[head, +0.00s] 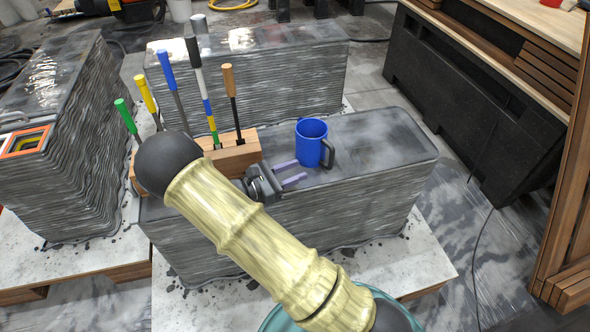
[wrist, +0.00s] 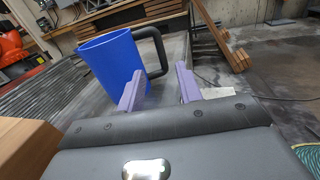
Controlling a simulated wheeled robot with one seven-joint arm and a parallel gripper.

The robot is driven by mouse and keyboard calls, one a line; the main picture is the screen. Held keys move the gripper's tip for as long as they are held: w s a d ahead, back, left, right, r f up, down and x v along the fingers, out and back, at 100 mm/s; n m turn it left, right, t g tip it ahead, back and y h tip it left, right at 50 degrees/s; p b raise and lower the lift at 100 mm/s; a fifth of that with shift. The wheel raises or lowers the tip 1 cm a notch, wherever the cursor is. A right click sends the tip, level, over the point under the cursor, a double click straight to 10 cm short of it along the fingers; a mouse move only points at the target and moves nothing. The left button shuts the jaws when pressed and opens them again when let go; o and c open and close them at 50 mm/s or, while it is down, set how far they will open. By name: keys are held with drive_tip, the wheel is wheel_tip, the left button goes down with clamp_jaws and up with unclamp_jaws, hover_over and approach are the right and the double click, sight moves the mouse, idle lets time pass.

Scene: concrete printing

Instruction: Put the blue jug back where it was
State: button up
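The blue jug (head: 311,143) stands upright on top of the layered grey concrete block (head: 385,150). Its dark handle (head: 328,153) faces right and toward the front in the head view. My gripper (head: 301,170) is low over the block top, just left and in front of the jug, with its two lilac fingers apart and nothing between them. In the wrist view, the jug (wrist: 112,68) is ahead and to the left, with its handle (wrist: 158,52) just beyond the gap between the fingertips (wrist: 160,72). I cannot tell whether a finger touches the jug.
A wooden holder (head: 232,155) with several coloured-handled tools stands left of the jug, close to my gripper. Another layered block (head: 250,80) stands behind, and one (head: 50,130) at left. The block top right of the jug is clear.

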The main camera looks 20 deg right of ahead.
drive_tip(key=shift+a, duration=0.1)
drive_tip(key=s+d+m+g+y, duration=0.4)
drive_tip(key=s+m+g+y, duration=0.3)
drive_tip(key=s+m+y, duration=0.3)
drive_tip(key=s+a+r+m+t+y, duration=0.3)
drive_tip(key=s+r+m+t+y, duration=0.2)
drive_tip(key=m, duration=0.5)
wheel_tip(320, 180, up, 2)
drive_tip(key=y, duration=0.2)
drive_tip(key=shift+s+a+t+y, duration=0.25)
drive_tip(key=shift+s+t+y, duration=0.05)
drive_tip(key=shift+s+t, duration=0.1)
drive_tip(key=shift+w, duration=0.15)
